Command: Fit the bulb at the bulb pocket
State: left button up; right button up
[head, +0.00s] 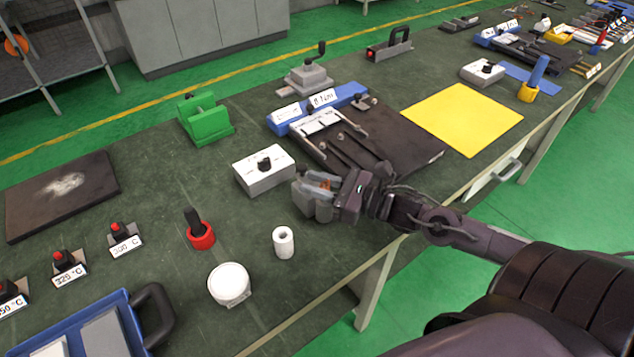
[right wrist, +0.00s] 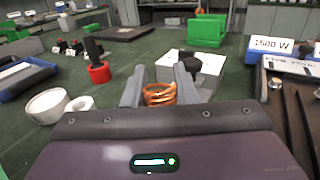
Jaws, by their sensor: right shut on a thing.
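My right gripper (head: 312,195) is over the table, just to the right of and in front of a white box with a black knob (head: 262,172). In the right wrist view its two grey fingers (right wrist: 161,85) are shut on a copper-coloured coil (right wrist: 159,97). Only a bit of orange shows between the fingers in the head view. I cannot tell whether this coil is the bulb, and I see nothing plainly marked as the bulb pocket. A dark board with a label strip and metal rods (head: 405,155) lies right behind the gripper. My left gripper is not in view.
A white ring-shaped cylinder (head: 283,243), a round white pot (head: 229,284) and a red-based black-handled tool (head: 200,235) stand left of the gripper. A green block (head: 205,120) stands behind. A yellow sheet (head: 463,118) lies right. The table's front edge is close.

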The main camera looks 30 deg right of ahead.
jog(key=shift+f+b, duration=0.4)
jog(key=shift+f, duration=0.2)
jog(key=o, duration=1.1)
jog(key=shift+c, duration=0.2)
jog(key=shift+v, duration=3.9)
